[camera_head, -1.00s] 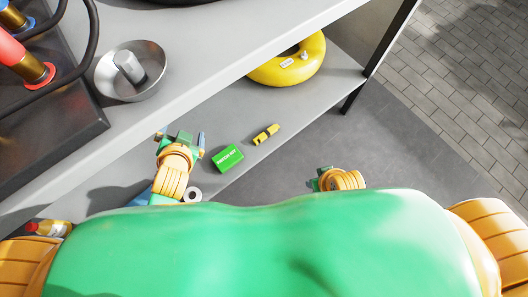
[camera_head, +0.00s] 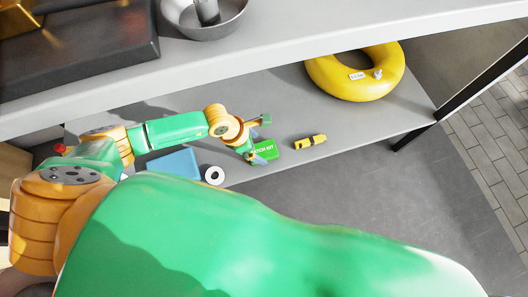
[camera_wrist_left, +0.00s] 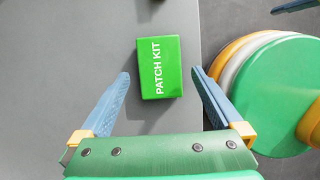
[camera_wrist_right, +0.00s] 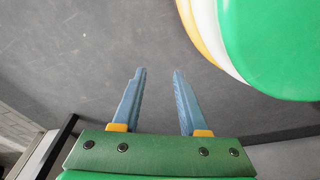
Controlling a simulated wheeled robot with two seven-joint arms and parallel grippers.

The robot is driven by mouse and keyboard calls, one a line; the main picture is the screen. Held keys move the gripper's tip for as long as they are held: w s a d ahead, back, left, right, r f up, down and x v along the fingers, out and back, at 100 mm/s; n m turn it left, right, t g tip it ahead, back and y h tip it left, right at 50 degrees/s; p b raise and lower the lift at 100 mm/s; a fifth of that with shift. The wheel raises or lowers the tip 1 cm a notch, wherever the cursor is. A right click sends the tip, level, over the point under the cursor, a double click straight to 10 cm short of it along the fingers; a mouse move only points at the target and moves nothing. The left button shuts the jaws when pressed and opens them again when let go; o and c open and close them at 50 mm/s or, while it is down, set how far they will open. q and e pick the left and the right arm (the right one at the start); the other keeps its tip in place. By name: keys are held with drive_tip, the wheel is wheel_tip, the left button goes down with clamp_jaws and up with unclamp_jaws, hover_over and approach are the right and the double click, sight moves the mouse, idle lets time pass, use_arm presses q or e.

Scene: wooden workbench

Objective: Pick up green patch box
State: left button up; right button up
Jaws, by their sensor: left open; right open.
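The green patch box, labelled "PATCH KIT" (camera_head: 264,150), lies on the lower grey shelf. My left gripper (camera_head: 259,140) is at the box in the head view and partly covers its left side. In the left wrist view the box (camera_wrist_left: 160,67) lies ahead of the fingertips, between their lines, and is not gripped. The left gripper (camera_wrist_left: 161,78) is open, with a blue finger on each side. My right gripper (camera_wrist_right: 160,72) is open and empty over the grey floor in the right wrist view; it is hidden in the head view.
A yellow and black tool (camera_head: 310,142) lies right of the box. A yellow ring (camera_head: 355,72) is farther back on the shelf. A white roll (camera_head: 215,176) and a blue item (camera_head: 175,163) lie to the left. The upper shelf (camera_head: 290,35) overhangs behind.

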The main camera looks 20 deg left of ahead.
sight(262, 151)
use_arm(q)
drive_tip(key=x, duration=0.3)
drive_tip(key=shift+a+b, duration=0.1)
drive_tip(key=shift+b, duration=0.3)
drive_tip(key=shift+f, duration=0.1)
use_arm(e)
drive_tip(key=shift+w+a+r, duration=0.2)
drive_tip(key=shift+w+r, duration=0.35)
drive_tip(key=shift+w, duration=0.1)
drive_tip(key=shift+w+a+r, duration=0.15)
drive_tip(key=shift+w+r, duration=0.4)
drive_tip(key=shift+w, duration=0.05)
use_arm(q)
drive_tip(key=shift+f, duration=0.2)
use_arm(e)
drive_tip(key=shift+f, duration=0.2)
use_arm(q)
drive_tip(key=c, duration=1.3)
